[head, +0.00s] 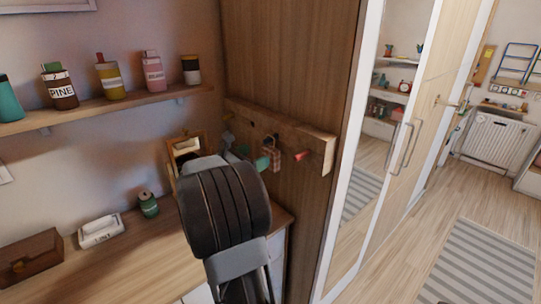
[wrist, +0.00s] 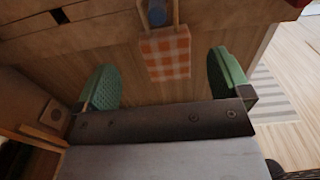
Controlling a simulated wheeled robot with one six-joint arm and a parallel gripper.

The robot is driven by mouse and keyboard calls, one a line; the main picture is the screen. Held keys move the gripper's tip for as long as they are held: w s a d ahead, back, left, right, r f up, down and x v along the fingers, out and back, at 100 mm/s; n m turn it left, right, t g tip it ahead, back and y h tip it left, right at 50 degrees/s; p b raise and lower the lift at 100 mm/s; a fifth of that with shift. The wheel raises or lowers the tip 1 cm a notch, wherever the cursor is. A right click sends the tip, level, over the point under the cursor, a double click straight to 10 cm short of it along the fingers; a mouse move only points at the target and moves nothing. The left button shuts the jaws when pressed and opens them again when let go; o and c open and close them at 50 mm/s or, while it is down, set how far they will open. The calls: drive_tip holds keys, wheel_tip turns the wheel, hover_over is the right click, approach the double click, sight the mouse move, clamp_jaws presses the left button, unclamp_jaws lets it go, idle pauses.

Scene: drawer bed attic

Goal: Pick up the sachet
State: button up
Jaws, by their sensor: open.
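The sachet is an orange and white checked cloth piece (wrist: 166,53). It hangs from a peg with a blue end on the wooden peg rail, and it also shows in the head view (head: 271,154). My gripper (wrist: 163,82) has two green ribbed finger pads spread wide, with nothing between them in contact. In the wrist view the sachet hangs between the two pads, toward the top of the picture. How far beyond the fingertips it lies I cannot tell. In the head view my arm hides most of my gripper (head: 249,161).
The peg rail (head: 315,143) has other pegs, one red-tipped (head: 303,155). A shelf (head: 105,105) with several bottles is at upper left. Below, a desk (head: 120,262) holds a brown box (head: 30,257), a white item (head: 101,230) and a green can (head: 148,205). Open floor lies right.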

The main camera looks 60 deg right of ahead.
sight(266, 153)
drive_tip(key=shift+p+x, duration=0.75)
drive_tip(key=shift+x, duration=2.85)
drive_tip(key=shift+s+a+f, duration=0.1)
drive_tip(key=shift+s+f, duration=0.05)
drive_tip(key=shift+f, duration=0.05)
drive_tip(key=c, duration=1)
